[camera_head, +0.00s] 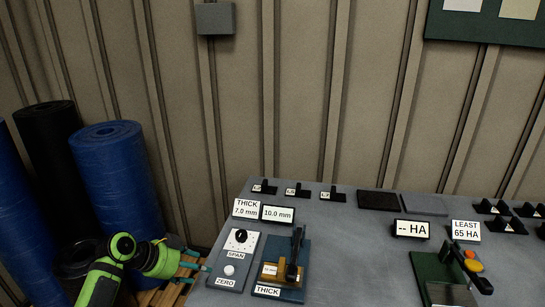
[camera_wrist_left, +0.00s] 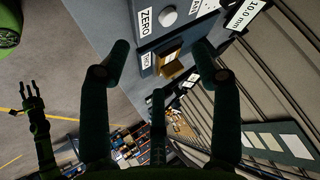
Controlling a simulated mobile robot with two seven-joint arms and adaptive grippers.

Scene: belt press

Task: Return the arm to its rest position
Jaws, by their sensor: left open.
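My left gripper (camera_head: 203,262) is at the left edge of the grey table (camera_head: 343,244), beside the zero and span box (camera_head: 233,262). In the left wrist view its dark fingers (camera_wrist_left: 162,52) are spread wide with nothing between them. The thickness gauge (camera_head: 283,270), on a blue base, stands to the right of the box, and its black lever is upright. The box and gauge show beyond the fingertips in the wrist view. My right gripper (camera_wrist_left: 32,92) shows small at the left of the wrist view, with its fingers apart and empty.
Blue rolls (camera_head: 117,165) and a black roll (camera_head: 50,135) stand left of the table, near a wooden pallet (camera_head: 166,293). Display signs (camera_head: 277,214), dark pads (camera_head: 378,200) and a green hardness tester (camera_head: 440,275) are on the table. Open space lies above the table.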

